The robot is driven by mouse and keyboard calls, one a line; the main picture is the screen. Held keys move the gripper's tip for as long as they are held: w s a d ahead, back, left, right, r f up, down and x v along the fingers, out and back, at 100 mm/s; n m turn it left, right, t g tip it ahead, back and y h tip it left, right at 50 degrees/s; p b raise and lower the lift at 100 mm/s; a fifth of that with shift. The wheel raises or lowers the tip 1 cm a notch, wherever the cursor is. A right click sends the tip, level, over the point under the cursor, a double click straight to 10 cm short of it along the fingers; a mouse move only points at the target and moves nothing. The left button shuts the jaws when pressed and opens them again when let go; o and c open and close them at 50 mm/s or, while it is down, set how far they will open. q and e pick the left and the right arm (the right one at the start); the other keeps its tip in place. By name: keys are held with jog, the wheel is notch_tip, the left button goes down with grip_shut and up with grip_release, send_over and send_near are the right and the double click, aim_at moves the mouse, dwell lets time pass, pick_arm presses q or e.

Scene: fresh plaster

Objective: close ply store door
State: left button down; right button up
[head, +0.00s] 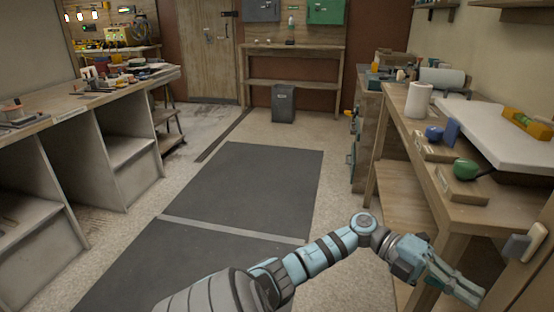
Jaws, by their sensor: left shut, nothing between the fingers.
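A wooden door panel (525,275), which looks like the ply store door, cuts into the lower right corner of the head view. A pale and grey handle or latch (525,243) sits on its face. Most of the panel is outside the picture, so I cannot tell how far it stands open. My left gripper (470,292) is shut and empty, its fingertips just left of the panel's edge and below the handle. I cannot tell whether they touch the panel. My right gripper is not in view.
A wooden workbench (462,213) with a paper roll (418,100), blue tool and green tool (467,169) stands behind my gripper. Another wooden door (208,55) is at the back left. Dark floor mats (250,185) lie clear along the middle; a grey bin (283,103) stands beyond.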

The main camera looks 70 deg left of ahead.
pick_arm(q)
jog(key=v, duration=1.2)
